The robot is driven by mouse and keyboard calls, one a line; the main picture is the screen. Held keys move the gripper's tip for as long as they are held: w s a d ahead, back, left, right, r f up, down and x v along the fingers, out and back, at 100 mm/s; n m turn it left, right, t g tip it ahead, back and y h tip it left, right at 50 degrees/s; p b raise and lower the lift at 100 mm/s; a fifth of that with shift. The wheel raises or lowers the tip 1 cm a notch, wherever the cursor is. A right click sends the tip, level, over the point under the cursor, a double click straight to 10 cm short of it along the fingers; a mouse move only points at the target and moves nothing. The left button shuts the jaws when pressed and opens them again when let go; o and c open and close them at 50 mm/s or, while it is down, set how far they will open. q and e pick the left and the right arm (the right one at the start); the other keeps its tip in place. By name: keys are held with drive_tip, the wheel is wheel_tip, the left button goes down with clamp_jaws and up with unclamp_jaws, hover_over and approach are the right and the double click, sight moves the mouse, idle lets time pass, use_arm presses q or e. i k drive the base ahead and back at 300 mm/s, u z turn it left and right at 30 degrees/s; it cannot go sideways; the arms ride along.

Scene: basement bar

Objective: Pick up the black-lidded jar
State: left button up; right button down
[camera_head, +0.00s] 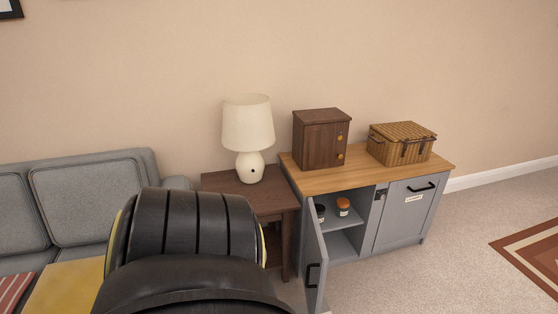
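The black-lidded jar (320,212) stands inside the grey cabinet (399,218), at the left of its open compartment. It is small in the view and partly hidden by the cabinet's open left door (314,262). To its right stands a jar with an orange lid (343,206), apart from it on the same shelf. Neither of my grippers shows in the head view. A large black rounded part, which looks like one of my arm links, fills the lower left and hides what is behind it.
The cabinet's wooden top (366,178) holds a dark wooden box (321,141) and a wicker basket (402,144). A side table (225,182) with a lamp (248,125) stands left of the cabinet. A grey sofa (85,198) is at far left.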

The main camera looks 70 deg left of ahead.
sight(321, 218)
drive_tip(key=k, duration=0.25)
drive_tip(key=u, duration=2)
drive_tip(key=i, duration=0.5)
drive_tip(key=u, duration=2.4)
drive_tip(key=k, duration=1.45)
drive_tip(key=z, duration=1.95)
